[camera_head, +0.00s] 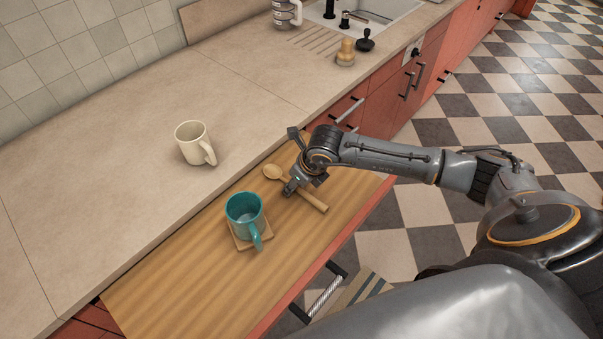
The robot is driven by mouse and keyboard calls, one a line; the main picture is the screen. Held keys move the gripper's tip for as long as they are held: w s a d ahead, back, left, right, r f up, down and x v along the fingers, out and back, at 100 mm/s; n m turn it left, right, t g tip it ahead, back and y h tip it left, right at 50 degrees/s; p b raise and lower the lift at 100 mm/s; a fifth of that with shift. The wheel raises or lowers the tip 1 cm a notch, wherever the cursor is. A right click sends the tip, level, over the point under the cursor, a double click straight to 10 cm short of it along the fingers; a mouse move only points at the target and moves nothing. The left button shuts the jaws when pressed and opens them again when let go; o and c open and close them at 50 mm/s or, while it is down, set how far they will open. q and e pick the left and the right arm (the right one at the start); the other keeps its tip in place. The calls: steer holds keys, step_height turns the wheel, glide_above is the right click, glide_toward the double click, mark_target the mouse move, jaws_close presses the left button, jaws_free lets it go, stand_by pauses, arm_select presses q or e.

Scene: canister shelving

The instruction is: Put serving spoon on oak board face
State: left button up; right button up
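The wooden serving spoon (272,172) is at the right half of the striped oak board (170,280), its bowl toward the counter and its handle toward the board's front edge. It looks to lie on the board or just above it; I cannot tell which. My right gripper (291,188) is over the spoon's handle near the bowl and hides part of it. Its fingers are small and dark, so I cannot tell whether they are closed around the handle. My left gripper is not in view.
A teal mug (244,212) stands on a square coaster (264,238) on the board, left of the spoon. A cream mug (192,142) stands on the counter (110,150) behind. The board's left part is clear. A sink (372,18) is farther back.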

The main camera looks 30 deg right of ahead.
steer(key=b+v, duration=0.3)
steer(key=v, duration=0.9)
